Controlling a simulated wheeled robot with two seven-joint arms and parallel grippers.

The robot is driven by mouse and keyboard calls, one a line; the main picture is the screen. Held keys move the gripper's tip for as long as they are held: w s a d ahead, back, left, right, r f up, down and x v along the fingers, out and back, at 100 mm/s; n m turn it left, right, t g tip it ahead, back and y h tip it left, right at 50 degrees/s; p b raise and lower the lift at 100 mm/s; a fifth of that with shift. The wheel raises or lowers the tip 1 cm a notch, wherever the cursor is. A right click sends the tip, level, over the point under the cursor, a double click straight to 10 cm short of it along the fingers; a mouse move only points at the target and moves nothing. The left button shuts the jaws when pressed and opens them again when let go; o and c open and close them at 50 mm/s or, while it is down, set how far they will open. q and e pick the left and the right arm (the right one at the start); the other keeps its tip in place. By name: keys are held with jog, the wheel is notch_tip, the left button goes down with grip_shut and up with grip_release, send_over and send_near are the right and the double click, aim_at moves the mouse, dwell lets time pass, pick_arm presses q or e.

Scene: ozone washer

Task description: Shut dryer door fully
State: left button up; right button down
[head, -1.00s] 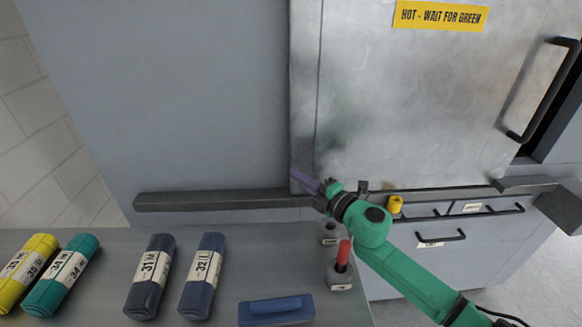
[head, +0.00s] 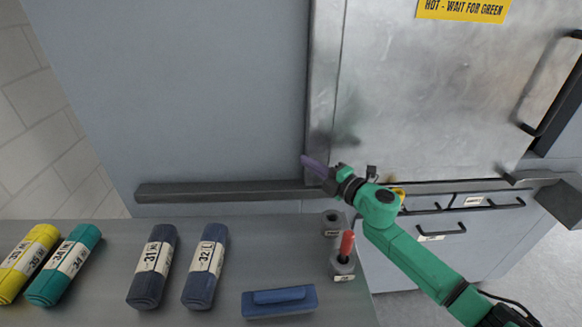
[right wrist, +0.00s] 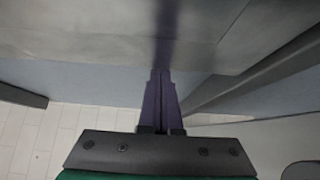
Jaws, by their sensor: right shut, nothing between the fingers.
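The dryer door (head: 430,95) is a brushed metal sliding panel with a yellow "HOT - WAIT FOR GREEN" label (head: 463,8) and a black bar handle (head: 552,85) at its right. A dark strip shows beyond its right edge. My right gripper (head: 306,159) has purple fingers, shut and empty, at the lower left edge of the door. In the right wrist view the shut fingers (right wrist: 161,72) reach the metal surface; I cannot tell whether they press on it. My left gripper is not in view.
A dark rail (head: 220,191) runs under the door. On the grey bench (head: 110,232) lie a yellow roll (head: 27,262), a teal roll (head: 62,265), two navy rolls and a blue block (head: 279,302). A red-handled tool (head: 346,245) stands in a holder near my right arm.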

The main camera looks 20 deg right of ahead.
aim_at(377, 156)
jog(key=s+d+b, duration=0.1)
jog(key=d, duration=0.5)
jog(key=s+d+b, duration=0.2)
jog(key=d, duration=0.5)
jog(key=s+d+b, duration=0.1)
jog(key=s+d, duration=0.1)
jog(key=d, duration=0.4)
jog(key=shift+d+r, duration=0.1)
jog(key=shift+d, duration=0.2)
